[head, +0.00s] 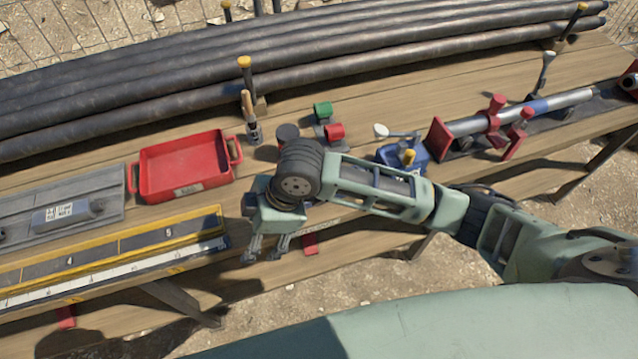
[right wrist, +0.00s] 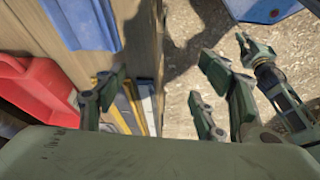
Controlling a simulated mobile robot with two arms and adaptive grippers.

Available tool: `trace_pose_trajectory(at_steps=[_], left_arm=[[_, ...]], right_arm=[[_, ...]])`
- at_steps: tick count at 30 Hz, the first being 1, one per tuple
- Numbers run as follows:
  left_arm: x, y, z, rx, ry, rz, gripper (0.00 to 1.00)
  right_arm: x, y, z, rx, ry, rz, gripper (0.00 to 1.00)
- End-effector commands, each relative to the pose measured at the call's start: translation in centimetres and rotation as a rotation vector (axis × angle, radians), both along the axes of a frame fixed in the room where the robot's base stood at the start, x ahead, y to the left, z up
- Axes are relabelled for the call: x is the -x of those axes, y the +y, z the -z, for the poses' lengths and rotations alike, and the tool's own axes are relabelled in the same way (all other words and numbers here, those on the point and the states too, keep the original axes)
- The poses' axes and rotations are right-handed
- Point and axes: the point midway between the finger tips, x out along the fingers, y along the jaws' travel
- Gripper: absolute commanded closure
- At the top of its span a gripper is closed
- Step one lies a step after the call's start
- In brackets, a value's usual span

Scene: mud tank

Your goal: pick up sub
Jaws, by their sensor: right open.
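My right gripper (head: 265,248) points down at the bench's front edge, right of the yellow-edged rule. It is open, with nothing between its fingers in the right wrist view (right wrist: 160,95). It is well to the right of the grey cylinder and apart from it. My left gripper is not in the head view.
A red tray (head: 185,163) stands behind my right gripper; a yellow-edged rule (head: 110,255) runs along the front. Long dark pipes (head: 300,60) lie at the back behind upright posts. A blue container (head: 385,153) and a clamped pipe (head: 560,102) are at the right.

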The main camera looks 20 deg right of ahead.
Motion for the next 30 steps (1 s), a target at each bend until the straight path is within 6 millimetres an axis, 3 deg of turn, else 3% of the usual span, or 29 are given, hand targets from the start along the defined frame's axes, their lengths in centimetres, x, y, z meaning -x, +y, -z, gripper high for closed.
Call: trace_pose_trajectory(at_steps=[7, 12, 16, 22, 30], left_arm=[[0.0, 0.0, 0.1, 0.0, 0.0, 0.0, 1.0], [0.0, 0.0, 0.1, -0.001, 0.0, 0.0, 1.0], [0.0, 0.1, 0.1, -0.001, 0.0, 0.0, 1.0], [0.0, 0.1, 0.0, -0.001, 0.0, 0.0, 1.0], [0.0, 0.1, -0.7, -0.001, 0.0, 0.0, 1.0]], right_arm=[[-5.0, -6.8, -1.2, 0.231, 0.005, -0.156, 0.36], [-8.4, -12.6, -3.5, 0.349, 0.035, -0.158, 0.36], [-10.0, -15.8, -5.1, 0.394, 0.053, -0.137, 0.36], [-10.7, -17.4, -5.7, 0.413, 0.067, -0.122, 0.36], [-10.6, -17.0, -2.9, 0.414, 0.067, -0.124, 0.36]])
